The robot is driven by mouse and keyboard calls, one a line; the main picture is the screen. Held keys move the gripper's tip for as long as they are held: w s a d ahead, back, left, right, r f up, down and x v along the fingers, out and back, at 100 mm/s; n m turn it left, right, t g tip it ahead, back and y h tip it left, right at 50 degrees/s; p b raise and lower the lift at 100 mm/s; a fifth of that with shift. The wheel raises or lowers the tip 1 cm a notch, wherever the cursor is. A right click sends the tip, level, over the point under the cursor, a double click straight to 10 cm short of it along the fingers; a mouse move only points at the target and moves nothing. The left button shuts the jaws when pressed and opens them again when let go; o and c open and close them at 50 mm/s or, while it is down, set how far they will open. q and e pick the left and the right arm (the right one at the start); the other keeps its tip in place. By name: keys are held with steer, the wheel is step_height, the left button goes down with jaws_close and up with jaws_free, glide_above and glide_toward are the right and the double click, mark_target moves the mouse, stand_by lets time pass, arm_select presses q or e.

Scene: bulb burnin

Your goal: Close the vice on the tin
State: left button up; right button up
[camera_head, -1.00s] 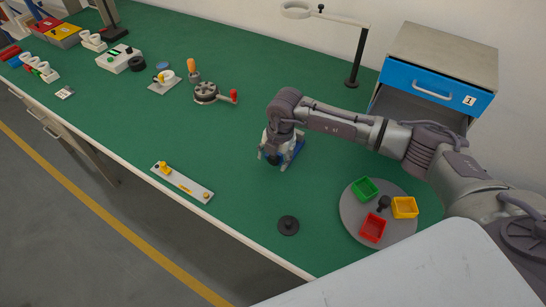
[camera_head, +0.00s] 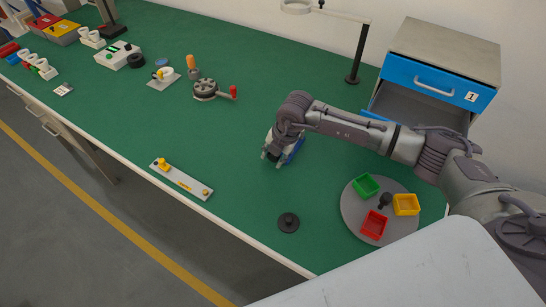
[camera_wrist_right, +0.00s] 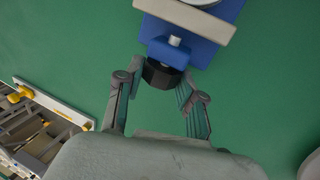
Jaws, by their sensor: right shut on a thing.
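The blue vice (camera_head: 294,151) stands on the green bench top, mostly hidden behind my right gripper in the head view. In the right wrist view, the vice (camera_wrist_right: 205,48) shows at the top with a pale jaw plate (camera_wrist_right: 185,16) and a black knob (camera_wrist_right: 160,74) facing me. My right gripper (camera_wrist_right: 165,80) is shut on this black knob, one finger on each side; it also shows in the head view (camera_head: 276,156). A pale round piece, probably the tin (camera_wrist_right: 201,2), is cut off at the top edge behind the jaw plate. My left gripper is not in view.
A grey round tray (camera_head: 352,222) with green, red and yellow bins stands to the right. A black disc (camera_head: 288,222) and a pale strip with yellow parts (camera_head: 190,183) lie near the front edge. A drawer cabinet (camera_head: 440,60) stands behind my arm.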

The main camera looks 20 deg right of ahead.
steer(key=shift+s+f+t+y+b, duration=0.1)
steer(key=shift+f+t+y+b, duration=0.15)
steer(key=shift+t+y+b, duration=0.05)
steer(key=shift+r, duration=0.3)
steer(key=o, duration=1.2)
steer(key=shift+c, duration=0.2)
steer(key=v, duration=1.2)
steer(key=shift+s+d+f, duration=0.1)
